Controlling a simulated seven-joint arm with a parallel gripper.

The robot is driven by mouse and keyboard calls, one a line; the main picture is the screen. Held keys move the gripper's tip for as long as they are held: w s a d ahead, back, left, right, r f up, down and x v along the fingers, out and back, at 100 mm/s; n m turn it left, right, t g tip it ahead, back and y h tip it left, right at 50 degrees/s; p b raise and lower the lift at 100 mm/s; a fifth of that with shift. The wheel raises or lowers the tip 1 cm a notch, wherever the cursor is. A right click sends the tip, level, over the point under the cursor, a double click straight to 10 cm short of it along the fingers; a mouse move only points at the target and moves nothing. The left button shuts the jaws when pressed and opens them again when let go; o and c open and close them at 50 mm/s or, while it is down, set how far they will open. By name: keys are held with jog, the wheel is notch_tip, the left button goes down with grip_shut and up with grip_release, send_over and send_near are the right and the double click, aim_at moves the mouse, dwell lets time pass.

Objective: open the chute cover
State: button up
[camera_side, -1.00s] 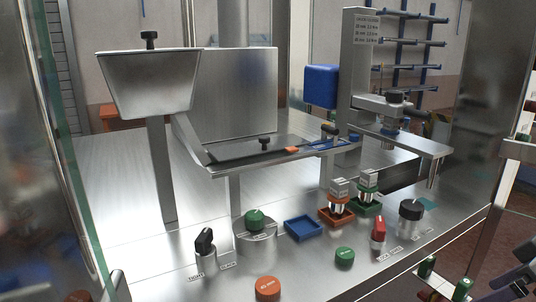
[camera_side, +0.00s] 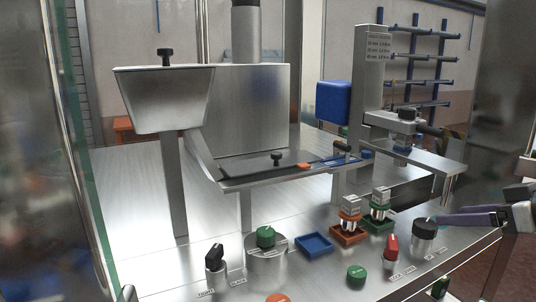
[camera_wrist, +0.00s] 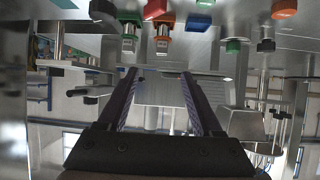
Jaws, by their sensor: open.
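The chute cover (camera_side: 250,174) is a dark flat plate with a small black knob (camera_side: 276,158). It lies on the sloping metal chute (camera_side: 228,187) below the hopper (camera_side: 165,98), in the middle of the side view. My gripper (camera_side: 442,218) reaches in from the right edge of the side view, over the panel's right side and well apart from the cover. The wrist view shows its two dark purple fingers (camera_wrist: 159,74) spread apart with nothing between them. I cannot clearly pick out the cover in the wrist view.
Several controls line the front panel: a green knob (camera_side: 265,237), a black switch (camera_side: 215,257), a red switch (camera_side: 391,246) and a black dial (camera_side: 425,230). A blue tray (camera_side: 314,244) lies between them. A metal column with a blue box (camera_side: 333,101) stands right of the chute.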

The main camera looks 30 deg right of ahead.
aim_at(267, 162)
jog(key=w+a+r+n+t+y, duration=0.25)
jog(key=w+r, duration=0.35)
jog(key=w, duration=0.4)
jog(key=w+a+r+n+t+y, duration=0.1)
jog(key=w+a+r+t+y, duration=0.4)
jog(key=w, duration=0.6)
jog(key=w+a+f+n+g, duration=0.2)
jog(key=w+a+f+g, duration=0.1)
jog(key=w+f, duration=0.75)
jog(key=x, duration=1.3)
jog(key=shift+c, duration=0.2)
grip_shut()
